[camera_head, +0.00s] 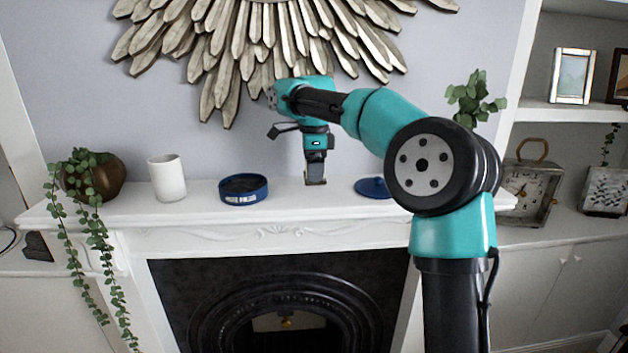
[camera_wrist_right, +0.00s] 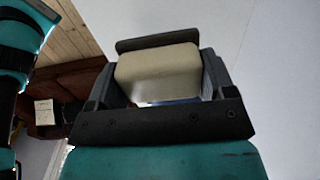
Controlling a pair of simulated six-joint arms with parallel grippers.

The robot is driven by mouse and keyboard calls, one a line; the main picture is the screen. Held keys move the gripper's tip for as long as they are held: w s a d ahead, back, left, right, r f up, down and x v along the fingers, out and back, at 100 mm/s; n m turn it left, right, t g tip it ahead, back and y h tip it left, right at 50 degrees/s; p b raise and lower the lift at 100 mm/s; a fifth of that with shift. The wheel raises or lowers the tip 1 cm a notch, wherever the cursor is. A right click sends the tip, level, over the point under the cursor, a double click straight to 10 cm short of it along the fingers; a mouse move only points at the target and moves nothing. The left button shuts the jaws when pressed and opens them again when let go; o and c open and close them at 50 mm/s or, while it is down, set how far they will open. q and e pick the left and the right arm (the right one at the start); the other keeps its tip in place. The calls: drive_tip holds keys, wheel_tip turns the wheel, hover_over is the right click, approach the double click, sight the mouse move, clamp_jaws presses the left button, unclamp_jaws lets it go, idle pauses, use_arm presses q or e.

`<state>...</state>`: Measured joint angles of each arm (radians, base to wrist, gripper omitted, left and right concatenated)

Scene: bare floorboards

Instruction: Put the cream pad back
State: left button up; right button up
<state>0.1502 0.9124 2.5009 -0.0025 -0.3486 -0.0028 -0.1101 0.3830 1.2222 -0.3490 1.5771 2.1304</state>
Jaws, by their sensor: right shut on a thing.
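My right gripper (camera_head: 315,179) points down, just above or at the white mantel shelf, between a round blue tin and a blue lid. The right wrist view shows the cream pad (camera_wrist_right: 160,73), a pale block with rounded corners, between the fingers of this gripper, which is shut on it. In the head view the pad is mostly hidden by the fingers. The blue tin (camera_head: 243,196) stands open to the left of the gripper, dark inside, with a pale label on its front. The blue lid (camera_head: 372,188) lies flat to the right, partly behind my arm. My left gripper is not in view.
The white mantel shelf (camera_head: 290,212) has clear room between tin and gripper. A white cup (camera_head: 167,178) and a brown pot (camera_head: 103,180) with a trailing plant stand at the left. A sunburst ornament (camera_head: 215,55) hangs on the wall behind my arm.

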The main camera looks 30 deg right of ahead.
drive_tip(key=shift+f, duration=1.75)
drive_tip(key=o, duration=1)
drive_tip(key=shift+f, duration=0.1)
wheel_tip(320, 180, up, 12)
drive_tip(key=shift+r, duration=0.15)
